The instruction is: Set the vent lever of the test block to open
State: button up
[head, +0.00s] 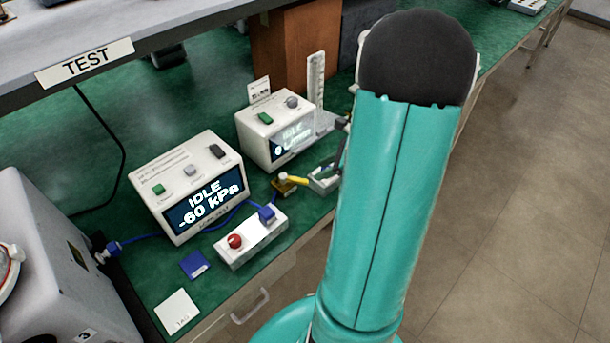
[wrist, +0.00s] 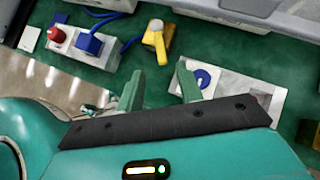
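A yellow lever (head: 297,181) with a pale round knob end sits on a small brass-coloured body, beside the metal block. In the head view its handle points right. In the wrist view the yellow lever (wrist: 161,48) points down the picture, towards my gripper. The metal block with a blue ring port (wrist: 203,79) lies right of it, and shows partly behind my arm in the head view (head: 323,184). I cannot read any open or closed mark. My gripper (wrist: 160,88) has its two green fingers apart with nothing between them, short of the lever. In the head view my arm mostly hides it.
A second display unit (head: 275,128) stands behind the lever. Blue tubing runs across the green bench.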

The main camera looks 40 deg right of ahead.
aim_at(299, 179)
jog(key=x, duration=0.8)
jog(key=shift+r, duration=0.1)
grip_shut()
